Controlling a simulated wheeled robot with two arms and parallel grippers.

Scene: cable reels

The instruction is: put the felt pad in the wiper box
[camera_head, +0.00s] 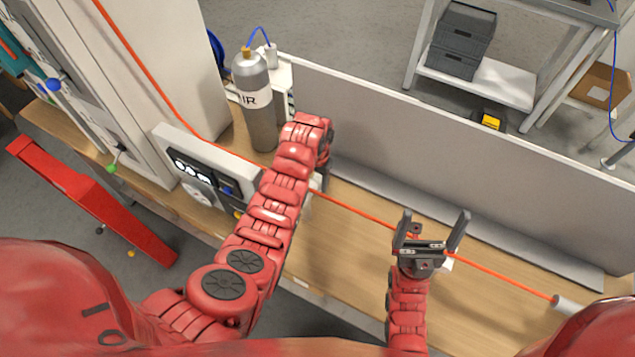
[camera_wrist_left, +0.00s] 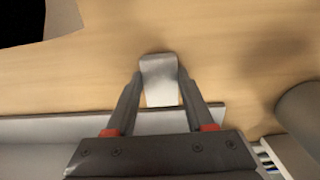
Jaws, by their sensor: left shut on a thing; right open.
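My left gripper (camera_wrist_left: 160,88) is shut on a small pale grey flat piece, which looks like the felt pad (camera_wrist_left: 160,80), above the wooden bench top. I cannot make out the wiper box in either view.
An orange cable (camera_head: 350,208) crosses the wooden bench (camera_head: 335,245) and passes behind the right gripper. A grey gas cylinder (camera_head: 258,105) and a panel with gauges (camera_head: 205,175) stand at the left. A low grey partition (camera_head: 450,130) runs along the bench's far side.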

